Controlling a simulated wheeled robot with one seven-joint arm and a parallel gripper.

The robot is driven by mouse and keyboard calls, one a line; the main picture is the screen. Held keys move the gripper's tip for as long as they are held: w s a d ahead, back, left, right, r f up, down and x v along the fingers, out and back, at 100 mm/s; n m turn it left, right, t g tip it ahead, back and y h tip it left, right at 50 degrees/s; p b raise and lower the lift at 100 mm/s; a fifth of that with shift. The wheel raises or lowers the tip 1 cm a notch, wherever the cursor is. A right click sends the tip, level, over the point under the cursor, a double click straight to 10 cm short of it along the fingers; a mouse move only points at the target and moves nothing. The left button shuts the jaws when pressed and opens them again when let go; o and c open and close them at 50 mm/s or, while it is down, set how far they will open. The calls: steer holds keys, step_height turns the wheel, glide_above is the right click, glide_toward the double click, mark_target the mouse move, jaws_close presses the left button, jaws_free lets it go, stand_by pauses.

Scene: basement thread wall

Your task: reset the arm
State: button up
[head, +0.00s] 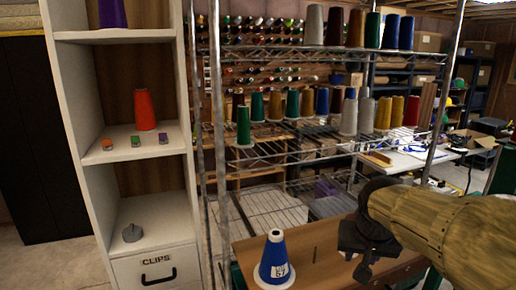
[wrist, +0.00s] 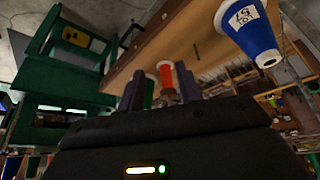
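My arm comes in from the right in the head view, and my gripper (head: 360,262) hangs in front of the wire rack, above and right of the blue thread cone (head: 273,260). The cone stands upright on a brown work surface (head: 315,255) and carries a white label. In the wrist view my gripper's two dark fingers (wrist: 158,90) stand apart with nothing visibly held. A red cone (wrist: 166,76) shows behind the gap between them. The blue cone (wrist: 246,32) is at the upper right there, clear of the fingers.
The wire rack (head: 300,148) behind holds many thread cones. Green frames (wrist: 75,95) fill the wrist view's left.

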steer(key=s+a+f+n, duration=0.1)
steer(key=s+a+f, duration=0.1)
steer(key=f, duration=0.3)
steer(key=s+a+f+n+g+y, duration=0.1)
steer(key=s+a+f, duration=0.1)
steer(key=s+f, duration=0.2)
steer(key=s+a+f+n+g, duration=0.1)
steer(key=s+a+f, duration=0.1)
steer(key=f, duration=0.6)
steer(key=shift+s+a, duration=0.3)
steer(key=shift+s, duration=0.4)
steer(key=shift+w+f, duration=0.1)
steer(key=shift+w, duration=0.15)
steer(key=shift+s+d, duration=0.1)
steer(key=shift+s, duration=0.1)
